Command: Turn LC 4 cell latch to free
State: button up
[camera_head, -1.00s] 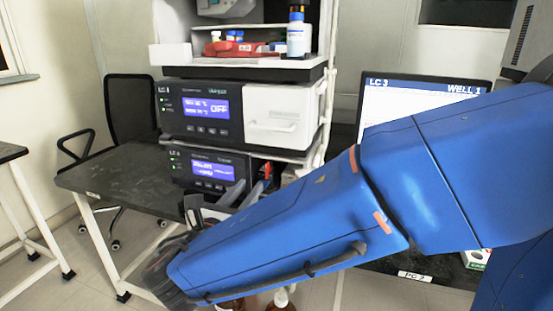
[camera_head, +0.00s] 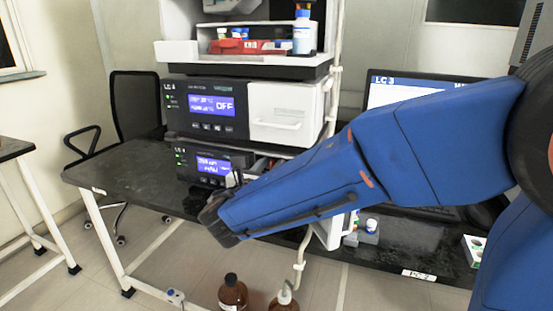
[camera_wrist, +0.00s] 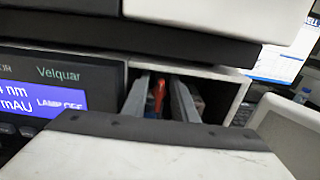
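The LC 4 unit (camera_head: 180,168) sits on the dark bench under LC 3, its blue screen lit. In the wrist view its screen (camera_wrist: 40,98) reads "LAMP OFF", and an open bay lies to the right. The red cell latch (camera_wrist: 158,92) stands roughly upright in that bay. My gripper (camera_wrist: 158,86) is open, with one grey finger on each side of the latch and small gaps showing. In the head view my gripper (camera_head: 236,178) is at the front of LC 4, and the latch is hidden behind my arm.
The LC 3 unit (camera_head: 205,108) overhangs the bay closely. A pale panel with a dark edge (camera_wrist: 150,150) fills the lower wrist view. A monitor (camera_head: 400,92) stands right. Two brown bottles (camera_head: 232,294) stand below. The bench (camera_head: 125,172) is clear to the left.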

jog(key=shift+x, duration=1.65)
grip_shut()
jog(key=shift+m, duration=0.3)
jog(key=m, duration=0.3)
jog(key=shift+d+m, duration=0.25)
jog(key=shift+m, duration=0.05)
jog(key=shift+s+d+f+m, duration=0.1)
jog(key=shift+m, duration=1.05)
jog(key=shift+s+d+f+m, duration=0.1)
jog(key=shift+m, duration=1.05)
